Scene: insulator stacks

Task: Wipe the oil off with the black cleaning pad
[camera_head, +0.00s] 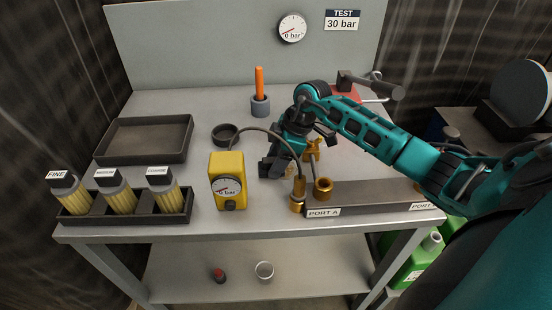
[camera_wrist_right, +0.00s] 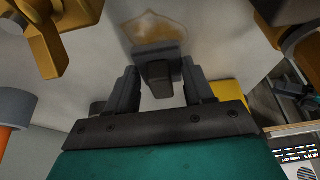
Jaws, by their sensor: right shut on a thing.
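The oil (camera_wrist_right: 152,26) is a brownish, glossy patch on the grey bench top (camera_head: 190,97), seen in the right wrist view. The black cleaning pad (camera_wrist_right: 158,68) is between my right fingers in that view, over the near part of the oil. My right gripper (camera_wrist_right: 157,85) is shut on the pad and points down at the bench. In the head view my right gripper (camera_head: 273,166) is low over the bench, right of the yellow gauge box (camera_head: 227,181). The arm and fingers hide most of the pad and oil there. My left gripper is not in view.
A brass valve (camera_head: 313,150) and the port block (camera_head: 375,198) with upright brass fittings stand close right of my gripper. A hose (camera_head: 272,133) arches over it. A grey cup with an orange-handled tool (camera_head: 260,103), an empty tray (camera_head: 146,139) and labelled filters (camera_head: 119,196) stand farther off.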

